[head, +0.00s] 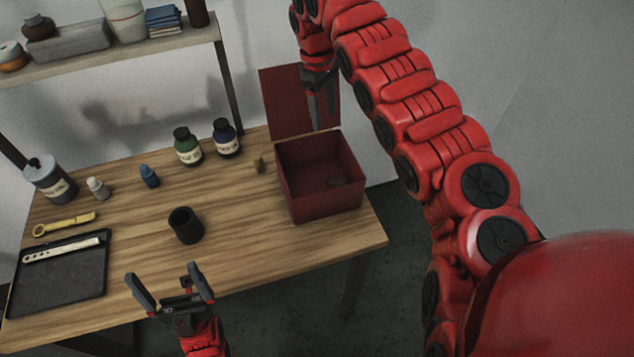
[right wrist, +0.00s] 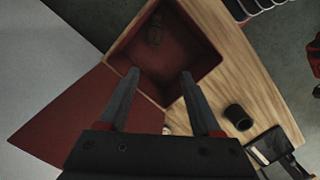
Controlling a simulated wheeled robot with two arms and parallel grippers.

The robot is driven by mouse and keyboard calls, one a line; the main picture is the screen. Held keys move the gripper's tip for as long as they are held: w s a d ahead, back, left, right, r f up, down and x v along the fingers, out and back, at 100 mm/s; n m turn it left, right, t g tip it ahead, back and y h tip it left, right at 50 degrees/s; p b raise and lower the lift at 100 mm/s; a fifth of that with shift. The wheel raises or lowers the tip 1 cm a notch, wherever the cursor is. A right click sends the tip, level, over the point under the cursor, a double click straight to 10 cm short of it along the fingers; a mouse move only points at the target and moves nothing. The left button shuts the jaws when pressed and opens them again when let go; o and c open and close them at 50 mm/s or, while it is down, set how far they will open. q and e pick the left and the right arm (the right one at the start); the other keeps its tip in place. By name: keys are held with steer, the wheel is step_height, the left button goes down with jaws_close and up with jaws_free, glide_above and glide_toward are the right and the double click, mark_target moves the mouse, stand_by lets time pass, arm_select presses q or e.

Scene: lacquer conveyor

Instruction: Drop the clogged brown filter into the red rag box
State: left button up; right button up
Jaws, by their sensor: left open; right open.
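The red rag box (head: 318,205) stands open at the right end of the table, its lid (head: 290,105) raised at the back. It also shows in the right wrist view (right wrist: 190,85). A small dark brown object (head: 338,182), apparently the filter, lies on the box floor; the right wrist view shows it near the far corner (right wrist: 155,32). My right gripper (head: 322,125) is open and empty above the box's back edge, in front of the lid. My left gripper (head: 172,283) is open and empty at the table's front edge.
A black cup (head: 186,225) is mid-table. Green (head: 187,147) and blue (head: 225,139) bottles stand behind. A black tray (head: 60,285) and yellow tool (head: 64,224) lie left. A shelf (head: 130,48) overhangs the back.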

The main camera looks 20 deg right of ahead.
step_height(320, 180, up, 14)
steer(key=w+a+p, duration=0.1)
steer(key=p, duration=0.9)
steer(key=shift+a+f, duration=0.1)
steer(key=shift+f, duration=0.05)
